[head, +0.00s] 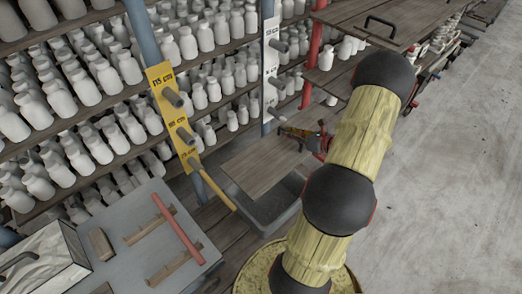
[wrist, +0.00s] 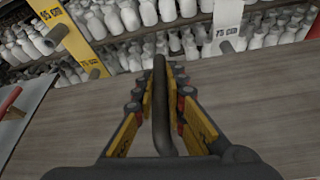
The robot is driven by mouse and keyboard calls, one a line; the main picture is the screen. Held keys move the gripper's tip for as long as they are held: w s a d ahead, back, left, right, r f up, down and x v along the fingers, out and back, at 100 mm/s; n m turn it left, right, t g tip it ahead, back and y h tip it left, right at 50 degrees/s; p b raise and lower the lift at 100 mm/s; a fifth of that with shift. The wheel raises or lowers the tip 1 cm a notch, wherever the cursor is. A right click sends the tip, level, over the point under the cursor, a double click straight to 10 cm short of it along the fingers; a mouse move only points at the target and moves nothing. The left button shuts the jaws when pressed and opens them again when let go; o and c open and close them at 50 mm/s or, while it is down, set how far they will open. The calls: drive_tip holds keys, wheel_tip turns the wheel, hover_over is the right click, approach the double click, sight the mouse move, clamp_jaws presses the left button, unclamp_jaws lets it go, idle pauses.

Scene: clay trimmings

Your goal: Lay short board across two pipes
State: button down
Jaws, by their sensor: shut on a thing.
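The short board (head: 262,168) is a flat brown-grey plank, which fills the lower part of the wrist view (wrist: 265,108). My gripper (head: 318,137) is shut on its dark bar handle (wrist: 160,105), which runs between the fingers in the wrist view. Stubby grey pipes stick out of a yellow plate (head: 160,74), one of them a middle pipe (head: 185,135), and out of a white plate (head: 270,62), such as its upper pipe (head: 278,46). I cannot tell whether the board touches any pipe.
Shelves of white bottles (head: 115,80) stand behind. A dark tub (head: 275,208) lies below the board. A grey table (head: 205,240) with wood strips and a red tube (head: 178,228) is at lower left. Another board with a black handle (head: 380,22) is at upper right. The right floor is clear.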

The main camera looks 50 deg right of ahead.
sight(272, 138)
drive_tip(key=w+a+f, duration=0.1)
drive_tip(key=w, duration=0.1)
drive_tip(key=w+a+f+b, duration=0.1)
drive_tip(key=w, duration=0.1)
drive_tip(key=w+a+f, duration=0.1)
drive_tip(key=w, duration=0.2)
drive_tip(key=shift+f, duration=0.25)
drive_tip(key=w+f, duration=0.1)
drive_tip(key=w+a+f+b, duration=0.1)
drive_tip(key=f, duration=0.1)
drive_tip(key=w+f, duration=0.1)
drive_tip(key=shift+w+a+f+b, duration=0.15)
drive_tip(key=shift+a+f+b, duration=0.05)
drive_tip(key=shift+f+b, duration=0.1)
drive_tip(key=shift+w+a+f, duration=0.15)
drive_tip(key=shift+w+f, duration=0.1)
drive_tip(key=shift+f, duration=0.1)
drive_tip(key=shift+w+f+b, duration=0.15)
drive_tip(key=shift+f+b, duration=0.5)
drive_tip(key=shift+f, duration=0.9)
drive_tip(key=shift+f, duration=0.1)
drive_tip(key=shift+f, duration=0.15)
drive_tip(key=c, duration=2.3)
unclamp_jaws()
drive_tip(key=shift+f, duration=0.1)
drive_tip(key=o, duration=0.4)
drive_tip(key=shift+o, duration=0.4)
